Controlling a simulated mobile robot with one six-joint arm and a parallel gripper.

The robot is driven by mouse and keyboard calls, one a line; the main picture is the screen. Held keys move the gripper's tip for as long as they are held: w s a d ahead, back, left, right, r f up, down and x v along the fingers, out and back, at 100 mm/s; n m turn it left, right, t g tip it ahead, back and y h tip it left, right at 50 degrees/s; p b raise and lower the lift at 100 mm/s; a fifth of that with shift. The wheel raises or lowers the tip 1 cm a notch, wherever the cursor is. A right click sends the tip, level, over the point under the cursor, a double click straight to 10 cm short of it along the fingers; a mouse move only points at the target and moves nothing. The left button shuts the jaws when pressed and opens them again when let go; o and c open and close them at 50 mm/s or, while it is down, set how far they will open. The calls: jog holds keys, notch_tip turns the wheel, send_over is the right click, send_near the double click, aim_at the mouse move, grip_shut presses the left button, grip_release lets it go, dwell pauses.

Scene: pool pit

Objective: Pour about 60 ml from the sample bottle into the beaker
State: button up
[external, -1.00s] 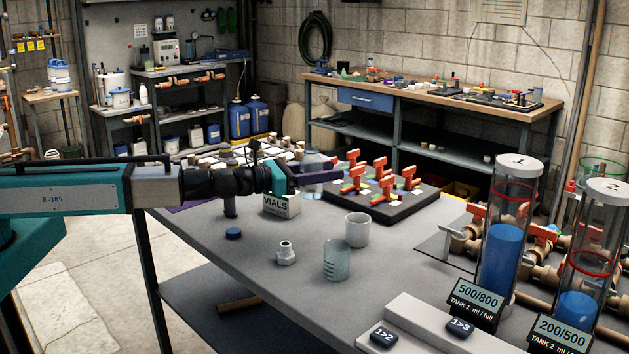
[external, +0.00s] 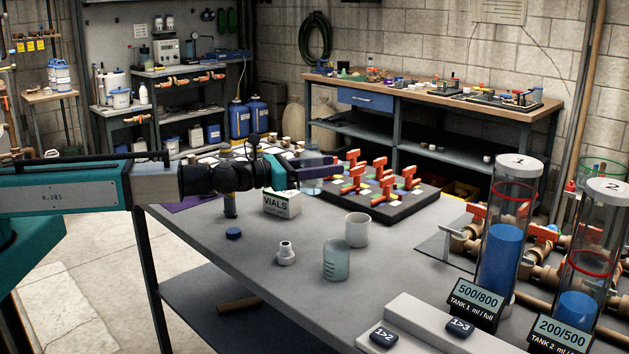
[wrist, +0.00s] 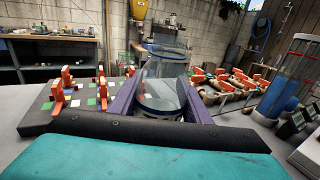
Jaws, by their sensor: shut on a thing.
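The sample bottle is a clear glass bottle (external: 312,184) with liquid low inside. My gripper (external: 318,172) is shut on it, with a purple finger along its side. In the wrist view the bottle (wrist: 163,85) stands upright between the two purple fingers. The beaker (external: 337,261) is a greenish, see-through cup upright on the grey table, in front of and to the right of the bottle. I cannot make out any liquid in it.
A white cup (external: 357,230) stands just behind the beaker. The VIALS box (external: 282,204) is below my gripper. A dark board with orange valve handles (external: 400,207) is to the right. Two tanks (external: 500,262) stand at right.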

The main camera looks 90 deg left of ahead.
aim_at(319, 152)
jog(key=shift+r, duration=1.85)
jog(key=w+d+b, duration=0.3)
jog(key=d+b, duration=0.1)
jog(key=d, duration=1.1)
jog(key=w+d+b, duration=0.4)
jog(key=d, duration=1.1)
jog(key=f, duration=1.3)
jog(key=shift+s+f, duration=0.25)
jog(key=shift+f, duration=0.05)
jog(key=shift+a+r+n+p, duration=0.1)
jog(key=shift+r+n+p, duration=0.05)
jog(key=shift+n+p, duration=0.15)
